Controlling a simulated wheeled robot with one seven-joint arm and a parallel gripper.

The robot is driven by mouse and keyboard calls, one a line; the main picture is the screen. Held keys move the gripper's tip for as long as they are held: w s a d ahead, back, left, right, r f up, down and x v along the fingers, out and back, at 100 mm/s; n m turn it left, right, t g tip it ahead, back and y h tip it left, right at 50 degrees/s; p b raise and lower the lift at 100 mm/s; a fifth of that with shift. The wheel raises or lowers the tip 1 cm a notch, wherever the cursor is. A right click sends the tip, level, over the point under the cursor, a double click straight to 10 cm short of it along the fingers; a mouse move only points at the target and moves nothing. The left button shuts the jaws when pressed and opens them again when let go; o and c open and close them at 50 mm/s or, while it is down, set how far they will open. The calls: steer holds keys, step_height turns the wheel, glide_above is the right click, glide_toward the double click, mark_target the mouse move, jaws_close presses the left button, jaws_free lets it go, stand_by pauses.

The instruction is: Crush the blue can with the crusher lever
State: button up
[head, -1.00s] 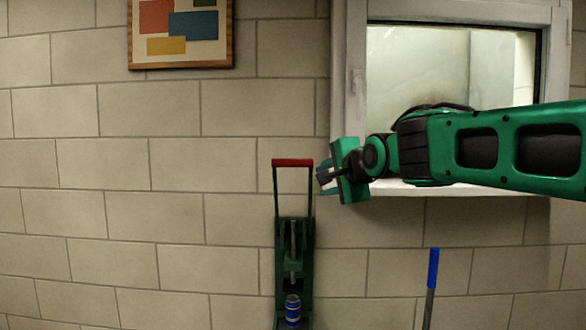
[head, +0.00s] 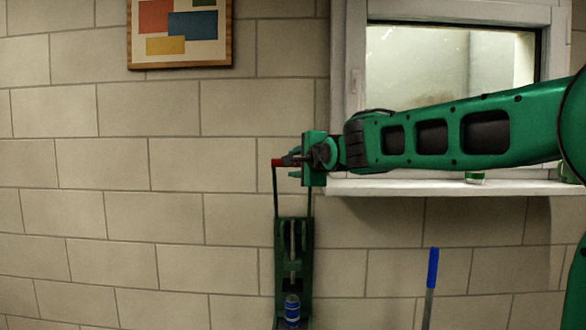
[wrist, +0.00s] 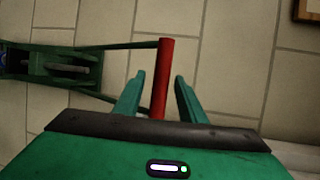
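The green can crusher (head: 280,240) stands upright against the wall. It also shows lying sideways at the left of the wrist view (wrist: 85,68). Its lever is raised, with a red handle bar (head: 276,162) across the top. The blue can (head: 292,311) stands upright at the bottom of the crusher. My gripper (head: 290,160) is at the right part of the handle. In the wrist view the red handle (wrist: 163,75) lies between my two open fingers (wrist: 158,95), with gaps on both sides.
A window with a white sill (head: 440,187) is behind my arm, and a small green and white object (head: 475,178) sits on the sill. A blue-topped pole (head: 433,268) stands at the lower right. A framed picture (head: 181,35) hangs upper left. The wall left of the crusher is clear.

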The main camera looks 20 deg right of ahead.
steer(key=shift+w, duration=0.4)
steer(key=shift+f, duration=0.1)
jaws_close()
